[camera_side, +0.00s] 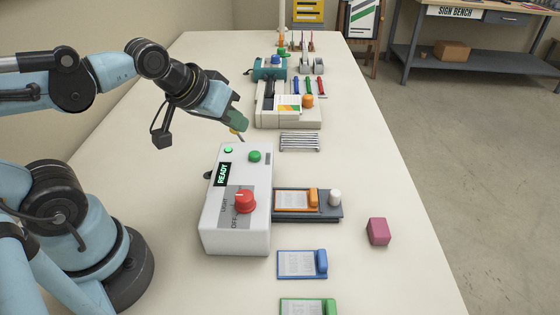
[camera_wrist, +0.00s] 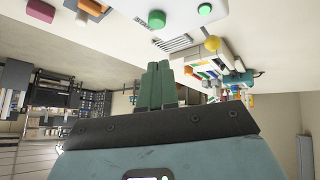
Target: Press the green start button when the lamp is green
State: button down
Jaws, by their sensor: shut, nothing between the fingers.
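The pale control box (camera_side: 236,235) stands on the table, and its display (camera_side: 222,174) reads READY. The lamp (camera_side: 228,150) at its far left glows green; it also glows in the wrist view (camera_wrist: 204,9). The green start button (camera_side: 255,156) is right of the lamp and shows in the wrist view (camera_wrist: 157,19). A red knob (camera_side: 245,201) sits nearer on the box. My gripper (camera_side: 241,124) is beyond the box's far end, apart from the button. Its green fingers are together and empty in the wrist view (camera_wrist: 158,66).
A yellow ball (camera_wrist: 212,43) on a thin stem is close to my fingers behind the box. Metal rods (camera_side: 300,141) and a cream machine (camera_side: 288,118) lie beyond. An orange-framed card on a grey plate (camera_side: 322,213) is right of the box; a pink cube (camera_side: 378,231) is farther right.

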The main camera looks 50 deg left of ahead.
aim_at(250, 155)
jog(key=r+n, duration=0.1)
jog(key=w+r+n+t, duration=0.1)
jog(key=n, duration=0.1)
jog(key=w+r+n, duration=0.1)
jog(key=r+n, duration=0.1)
jog(key=shift+w+d, duration=0.2)
jog(key=shift+d, duration=0.1)
jog(key=shift+f, duration=0.1)
jog(key=shift+f, duration=4.3)
jog(key=shift+f, duration=0.15)
jog(key=shift+f, duration=0.3)
